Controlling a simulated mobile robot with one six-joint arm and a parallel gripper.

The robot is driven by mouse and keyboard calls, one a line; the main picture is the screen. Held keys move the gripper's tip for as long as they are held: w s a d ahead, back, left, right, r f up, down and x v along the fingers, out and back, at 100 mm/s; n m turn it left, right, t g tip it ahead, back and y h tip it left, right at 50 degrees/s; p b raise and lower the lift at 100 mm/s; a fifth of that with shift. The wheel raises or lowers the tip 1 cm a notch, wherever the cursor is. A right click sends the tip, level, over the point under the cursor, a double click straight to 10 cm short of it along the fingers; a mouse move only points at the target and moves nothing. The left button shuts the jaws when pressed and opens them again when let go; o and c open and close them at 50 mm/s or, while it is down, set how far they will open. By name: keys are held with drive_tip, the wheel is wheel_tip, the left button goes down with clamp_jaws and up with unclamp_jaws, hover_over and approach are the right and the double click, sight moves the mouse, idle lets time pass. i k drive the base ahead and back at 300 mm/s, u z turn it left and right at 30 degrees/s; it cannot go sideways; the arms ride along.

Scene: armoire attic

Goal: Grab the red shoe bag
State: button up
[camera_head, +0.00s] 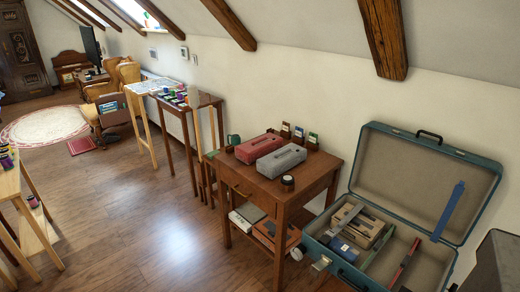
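A red, rounded, box-like bag (258,149), which looks like the red shoe bag, lies on top of a small wooden table (268,185) right of centre. A grey bag (281,161) of similar shape lies close beside it, on its near right side. I cannot tell whether the two touch. My gripper is not in view.
Small boxes (312,141) stand behind the bags, and a dark round jar (288,183) sits near the table's right corner. An open teal suitcase (432,180) with tools stands to the right. Bare wooden floor (150,235) lies left of the table.

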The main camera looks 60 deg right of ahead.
sight(249, 153)
drive_tip(key=i, duration=0.95)
